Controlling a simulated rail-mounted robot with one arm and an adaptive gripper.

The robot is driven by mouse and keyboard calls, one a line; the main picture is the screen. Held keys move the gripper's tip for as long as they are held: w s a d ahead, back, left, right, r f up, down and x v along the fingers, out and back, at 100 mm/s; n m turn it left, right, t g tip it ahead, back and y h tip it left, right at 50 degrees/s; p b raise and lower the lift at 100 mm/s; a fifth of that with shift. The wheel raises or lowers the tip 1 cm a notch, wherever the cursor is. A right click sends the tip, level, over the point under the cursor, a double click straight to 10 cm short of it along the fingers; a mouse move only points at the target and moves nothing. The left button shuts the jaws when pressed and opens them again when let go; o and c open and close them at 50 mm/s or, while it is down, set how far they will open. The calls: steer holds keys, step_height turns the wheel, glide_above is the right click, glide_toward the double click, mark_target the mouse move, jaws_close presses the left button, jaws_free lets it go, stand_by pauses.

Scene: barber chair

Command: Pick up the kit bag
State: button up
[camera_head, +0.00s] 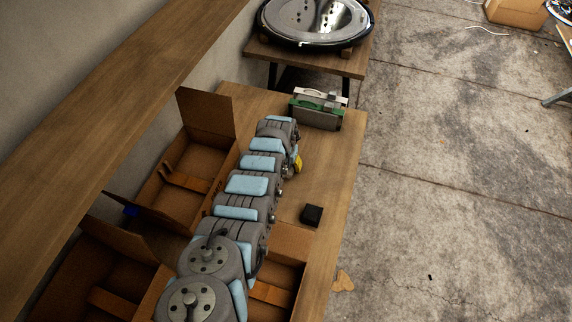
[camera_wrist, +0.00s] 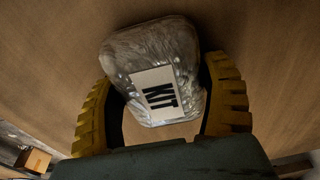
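The kit bag (camera_wrist: 152,55) is a clear, shiny pouch with a white label reading KIT. In the wrist view it lies against a brown wood surface, between and beyond the two yellow fingers of my gripper (camera_wrist: 158,85). The fingers are spread wide, one on each side of the bag. They are very close to its sides; I cannot tell whether they touch it. In the head view, only a bit of yellow finger (camera_head: 298,164) shows beside my arm over the table, and the bag is hidden.
The wooden table (camera_head: 335,180) holds a green and grey case (camera_head: 317,110), a small black block (camera_head: 312,215) and open cardboard boxes (camera_head: 190,175) on the left. A shelf board (camera_head: 110,95) runs above at left. A round basin (camera_head: 315,20) stands beyond.

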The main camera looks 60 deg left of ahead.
steer(key=shift+c, duration=0.6)
steer(key=shift+r, duration=0.15)
